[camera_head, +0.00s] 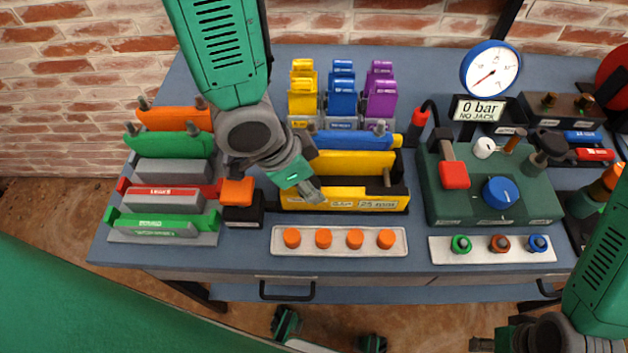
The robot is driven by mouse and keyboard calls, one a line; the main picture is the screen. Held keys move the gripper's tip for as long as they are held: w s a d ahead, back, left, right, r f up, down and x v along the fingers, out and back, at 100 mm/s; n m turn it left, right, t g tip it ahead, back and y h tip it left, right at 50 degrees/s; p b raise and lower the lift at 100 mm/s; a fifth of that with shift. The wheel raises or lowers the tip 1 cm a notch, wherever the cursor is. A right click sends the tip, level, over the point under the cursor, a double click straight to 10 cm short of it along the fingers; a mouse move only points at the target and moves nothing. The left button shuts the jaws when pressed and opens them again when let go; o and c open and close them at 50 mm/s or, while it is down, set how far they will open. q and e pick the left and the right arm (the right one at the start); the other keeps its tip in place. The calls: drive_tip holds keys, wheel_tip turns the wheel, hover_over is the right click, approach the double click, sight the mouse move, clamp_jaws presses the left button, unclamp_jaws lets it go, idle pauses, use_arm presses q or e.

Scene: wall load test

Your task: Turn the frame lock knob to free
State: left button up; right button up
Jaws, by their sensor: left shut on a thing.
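A round blue knob (500,192) with a pale pointer mark sits on the dark green box (458,208) at the right. A small white knob (484,147) and a red-capped lever (454,174) are on the same box. The labels are too small to tell which one is the frame lock knob. My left gripper (314,192) is well left of that box, its fingers closed at the front of the yellow 25 mm block (378,204). The exact contact is hard to see. My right gripper (490,342) is low at the right, partly cut off, its fingers unclear.
A pressure gauge (491,67) stands above a display (478,109) reading 0 bar, NO JACK. A white strip with orange buttons (323,238) lies in front of the yellow block. Orange, green, grey and red blocks fill the left; yellow, blue and purple holders (342,95) stand behind.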

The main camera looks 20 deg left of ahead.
use_arm(q)
drive_tip(key=shift+a+f+n, duration=0.1)
drive_tip(key=shift+a+n, duration=0.05)
drive_tip(key=shift+n, duration=0.15)
drive_tip(key=o, duration=1.1)
drive_tip(key=shift+o, duration=0.2)
drive_tip(key=shift+a, duration=0.1)
drive_tip(key=v, duration=1.2)
